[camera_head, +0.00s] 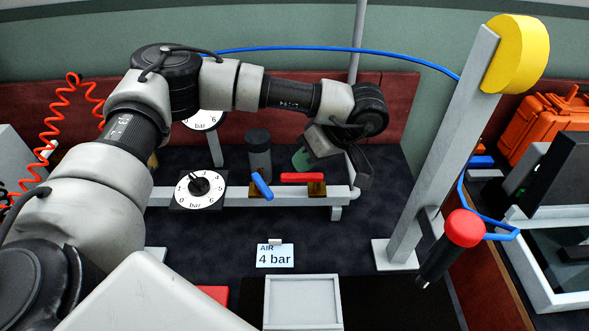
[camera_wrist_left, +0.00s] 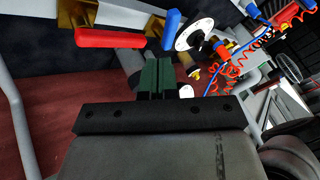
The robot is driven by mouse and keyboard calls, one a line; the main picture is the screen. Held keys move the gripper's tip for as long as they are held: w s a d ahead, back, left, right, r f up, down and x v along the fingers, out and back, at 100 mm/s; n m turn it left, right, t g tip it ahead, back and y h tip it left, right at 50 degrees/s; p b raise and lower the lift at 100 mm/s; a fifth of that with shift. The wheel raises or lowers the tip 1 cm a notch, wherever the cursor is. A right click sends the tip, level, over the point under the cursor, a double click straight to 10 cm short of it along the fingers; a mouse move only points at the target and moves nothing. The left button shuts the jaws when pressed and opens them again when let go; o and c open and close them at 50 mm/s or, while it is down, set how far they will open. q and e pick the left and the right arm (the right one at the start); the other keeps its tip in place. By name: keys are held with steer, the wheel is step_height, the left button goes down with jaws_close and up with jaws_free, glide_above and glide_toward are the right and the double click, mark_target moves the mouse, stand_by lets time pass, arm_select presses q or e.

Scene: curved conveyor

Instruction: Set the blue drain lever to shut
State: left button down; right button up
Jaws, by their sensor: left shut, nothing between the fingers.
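The blue drain lever (camera_head: 261,186) sits on a brass valve on the grey pipe (camera_head: 226,196), tilted across the pipe's line. In the left wrist view the blue lever (camera_wrist_left: 172,29) stands just beyond the fingertips, apart from them. A red lever (camera_head: 302,177) lies along the pipe to its right, and it also shows in the wrist view (camera_wrist_left: 110,38). My left gripper (camera_head: 301,160) is shut and empty, behind and above the red lever. Its green fingers (camera_wrist_left: 157,76) are together in the wrist view. My right gripper is in neither view.
A dial gauge (camera_head: 198,189) stands left of the blue lever, with a dark cylinder (camera_head: 259,152) behind. An "AIR 4 bar" card (camera_head: 275,256) and a grey tray (camera_head: 303,281) lie in front. A grey post (camera_head: 445,160) rises on the right.

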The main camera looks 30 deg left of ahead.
mark_target(262, 186)
arm_select(q)
steer(key=x, duration=0.8)
steer(key=shift+s+f, duration=0.2)
steer(key=shift+f, duration=0.15)
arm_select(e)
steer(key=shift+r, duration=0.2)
arm_select(q)
steer(key=shift+a, duration=0.2)
